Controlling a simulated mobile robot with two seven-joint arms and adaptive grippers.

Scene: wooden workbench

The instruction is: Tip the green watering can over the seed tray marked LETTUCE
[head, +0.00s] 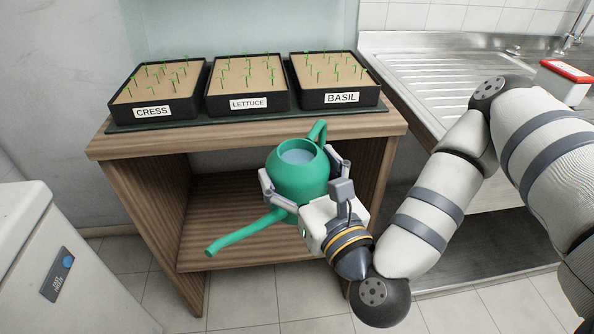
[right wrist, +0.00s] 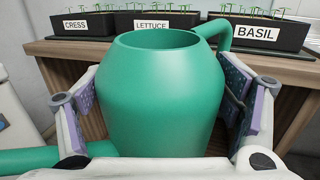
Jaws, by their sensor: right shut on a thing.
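The green watering can (head: 308,175) is upright in front of the workbench, with water showing in its open top. Its spout points to the lower left and its handle to the upper right in the head view. My right gripper (head: 304,180) is shut on the can's body, with one finger on each side. The can also fills the middle of the right wrist view (right wrist: 160,95). The seed tray marked LETTUCE (head: 249,104) is the middle of three trays on the bench, beyond the can and apart from it. My left gripper is not in view.
The CRESS tray (head: 152,112) stands left of LETTUCE and the BASIL tray (head: 341,98) right of it, all on a dark mat on the workbench (head: 140,147). A steel sink (head: 440,75) is at the right. A white appliance (head: 40,250) stands at the lower left.

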